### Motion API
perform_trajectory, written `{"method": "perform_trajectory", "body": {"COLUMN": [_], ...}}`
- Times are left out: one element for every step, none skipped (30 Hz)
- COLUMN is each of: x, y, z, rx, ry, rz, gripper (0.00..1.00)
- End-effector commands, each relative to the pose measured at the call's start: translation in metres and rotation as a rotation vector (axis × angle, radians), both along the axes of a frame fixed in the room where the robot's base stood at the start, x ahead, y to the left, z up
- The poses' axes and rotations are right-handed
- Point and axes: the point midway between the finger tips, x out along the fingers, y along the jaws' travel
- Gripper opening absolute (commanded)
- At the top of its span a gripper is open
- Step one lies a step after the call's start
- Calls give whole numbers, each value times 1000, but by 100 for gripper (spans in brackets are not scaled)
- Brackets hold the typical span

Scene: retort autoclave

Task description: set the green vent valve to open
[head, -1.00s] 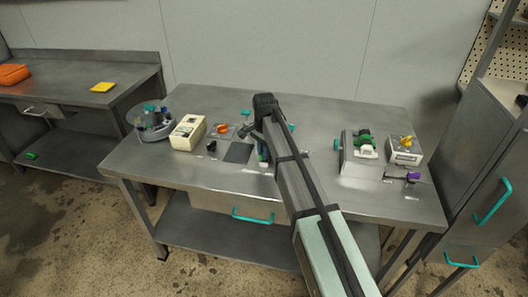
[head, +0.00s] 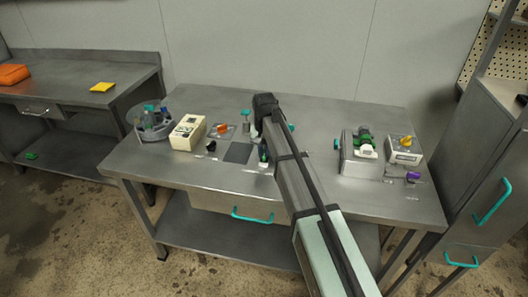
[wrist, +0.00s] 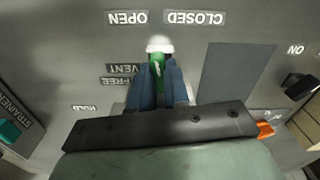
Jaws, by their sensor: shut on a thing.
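The green vent valve handle (wrist: 158,64) stands between my fingers in the wrist view, with a white cap at its end. My gripper (wrist: 158,78) is shut on it with its two blue fingers. The white end lies between the OPEN label (wrist: 127,18) and the CLOSED label (wrist: 194,18); I cannot tell that it lines up with either. A VENT label (wrist: 124,68) is beside the fingers. In the head view my arm hides most of the gripper and valve.
An orange knob (head: 221,128) and a cream box (head: 188,132) stand left of my arm, beside a round carousel (head: 154,135) of bottles. To the right are a green-topped fixture (head: 364,142), a box with a yellow knob (head: 405,148) and a purple knob (head: 413,176). The table's front strip is clear.

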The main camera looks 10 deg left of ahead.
Motion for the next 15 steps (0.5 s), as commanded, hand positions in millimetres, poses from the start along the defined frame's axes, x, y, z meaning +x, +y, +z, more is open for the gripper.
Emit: {"method": "perform_trajectory", "body": {"x": [0,0,0,0,0,0,0,0,0,0,0,0,0,0,0], "y": [0,0,0,0,0,0,0,0,0,0,0,0,0,0,0], "z": [0,0,0,0,0,0,0,0,0,0,0,0,0,0,0], "rx": [0,0,0,0,0,0,0,0,0,0,0,0,0,0,0], "ry": [0,0,0,0,0,0,0,0,0,0,0,0,0,0,0], "rz": [41,67,102,127,151,182,205,227,253,272,291,313,329,343,360], "gripper": [0,0,0,0,0,0,0,0,0,0,0,0,0,0,0]}}
